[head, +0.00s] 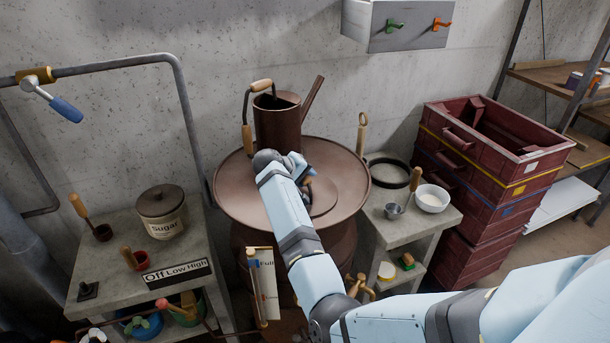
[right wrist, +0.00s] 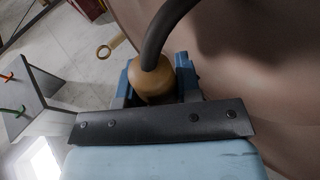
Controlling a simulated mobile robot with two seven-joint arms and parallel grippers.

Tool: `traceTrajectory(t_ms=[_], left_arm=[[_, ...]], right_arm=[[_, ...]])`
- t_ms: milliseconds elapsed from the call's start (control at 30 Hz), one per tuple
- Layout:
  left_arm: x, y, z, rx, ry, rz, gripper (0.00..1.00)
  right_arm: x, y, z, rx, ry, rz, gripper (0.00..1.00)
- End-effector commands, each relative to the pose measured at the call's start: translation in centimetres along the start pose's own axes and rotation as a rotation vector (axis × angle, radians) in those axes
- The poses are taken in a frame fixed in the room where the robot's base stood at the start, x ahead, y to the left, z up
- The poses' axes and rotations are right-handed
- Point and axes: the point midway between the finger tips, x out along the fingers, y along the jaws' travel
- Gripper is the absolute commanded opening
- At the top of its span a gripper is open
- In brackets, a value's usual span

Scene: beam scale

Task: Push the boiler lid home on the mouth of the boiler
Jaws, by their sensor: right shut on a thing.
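The boiler has a wide round copper-brown top (head: 240,190), with a smaller raised round part, seemingly the boiler lid (head: 323,203), right of its middle. My right gripper (head: 303,180) is over this part and hides some of it. In the right wrist view, the blue fingers (right wrist: 155,88) are shut on a wooden grip (right wrist: 153,80) on a dark curved bar; the brown metal surface (right wrist: 250,65) lies beside them. I cannot tell whether the lid sits flush on the mouth. My left gripper is not in view.
A brown spouted can (head: 277,125) overlaps the back of the boiler top. A left stand (head: 105,265) holds a sugar pot (head: 161,208). A right stand (head: 400,228) holds a white bowl (head: 432,198). Red crates (head: 480,190) are stacked farther right.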

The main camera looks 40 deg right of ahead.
Motion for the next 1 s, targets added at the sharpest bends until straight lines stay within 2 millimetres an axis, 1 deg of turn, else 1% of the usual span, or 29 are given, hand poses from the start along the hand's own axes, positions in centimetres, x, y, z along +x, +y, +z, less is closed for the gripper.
traceTrajectory(t_ms=[133, 400, 433, 533, 833, 933, 1000], left_arm=[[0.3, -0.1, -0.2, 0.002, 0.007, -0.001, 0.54], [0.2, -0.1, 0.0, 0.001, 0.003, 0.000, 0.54], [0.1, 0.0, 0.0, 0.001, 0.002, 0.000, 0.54], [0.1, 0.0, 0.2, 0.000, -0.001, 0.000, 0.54], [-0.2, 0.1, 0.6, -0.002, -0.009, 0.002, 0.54], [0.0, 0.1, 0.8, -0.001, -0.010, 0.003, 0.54], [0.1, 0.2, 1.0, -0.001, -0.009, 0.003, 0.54]], right_arm=[[0.2, -0.2, 0.0, 0.001, 0.001, 0.001, 0.00], [0.2, -0.3, 0.1, 0.000, 0.000, 0.000, 0.00], [0.2, -0.3, 0.1, 0.000, 0.000, -0.001, 0.39], [0.2, -0.3, 0.1, 0.000, 0.000, -0.001, 0.61], [0.3, -0.4, 0.1, -0.001, -0.001, -0.001, 0.61], [-0.5, -0.5, 0.1, 0.000, 0.000, -0.001, 0.61], [-1.5, -0.5, 0.1, 0.001, 0.001, -0.001, 0.61]])
